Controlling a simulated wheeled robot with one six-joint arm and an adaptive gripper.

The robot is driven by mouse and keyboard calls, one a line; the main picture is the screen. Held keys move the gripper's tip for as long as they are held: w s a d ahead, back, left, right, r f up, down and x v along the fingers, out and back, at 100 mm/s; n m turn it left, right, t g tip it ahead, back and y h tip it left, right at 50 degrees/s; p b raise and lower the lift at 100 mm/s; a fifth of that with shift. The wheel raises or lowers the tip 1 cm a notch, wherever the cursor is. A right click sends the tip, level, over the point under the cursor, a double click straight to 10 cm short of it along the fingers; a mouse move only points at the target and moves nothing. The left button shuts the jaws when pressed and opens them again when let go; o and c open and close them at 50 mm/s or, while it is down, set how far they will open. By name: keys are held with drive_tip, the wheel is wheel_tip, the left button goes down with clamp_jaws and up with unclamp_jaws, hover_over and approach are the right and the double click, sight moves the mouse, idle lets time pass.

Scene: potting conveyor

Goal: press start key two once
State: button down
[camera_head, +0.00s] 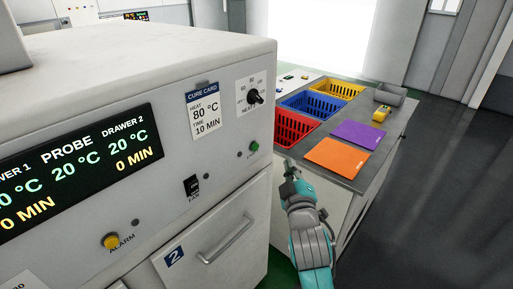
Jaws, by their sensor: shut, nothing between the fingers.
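A small round green key (254,146) sits near the right edge of the white machine's front panel (226,150), above drawer two (225,240). Its label is too small to read surely; it is the only green key I see on this panel. My gripper (288,163) is shut and empty. It appears to the right of the green key and a little lower in the picture, apart from it. The red basket and table edge show behind it.
The panel also has a dial (254,97), a FAN switch (192,186) and a yellow ALARM button (111,241). A side table (365,126) holds red (292,128), blue (312,104) and yellow (338,88) baskets, and purple and orange mats. Floor at right is clear.

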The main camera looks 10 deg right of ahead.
drive_tip(key=w+a, duration=0.5)
drive_tip(key=w, duration=0.1)
drive_tip(key=shift+w, duration=0.4)
drive_tip(key=shift+w+a, duration=0.1)
idle(1.3)
drive_tip(key=shift+w+a, duration=0.15)
drive_tip(key=shift+w, duration=0.1)
drive_tip(key=shift+w+a, duration=0.25)
drive_tip(key=shift+w, duration=0.1)
idle(0.9)
drive_tip(key=shift+s, duration=0.1)
drive_tip(key=shift+s+d, duration=0.5)
drive_tip(key=shift+s, duration=0.15)
drive_tip(key=shift+s+d, duration=0.75)
drive_tip(key=shift+s, duration=0.25)
drive_tip(key=shift+s+d, duration=0.75)
drive_tip(key=shift+s, duration=0.25)
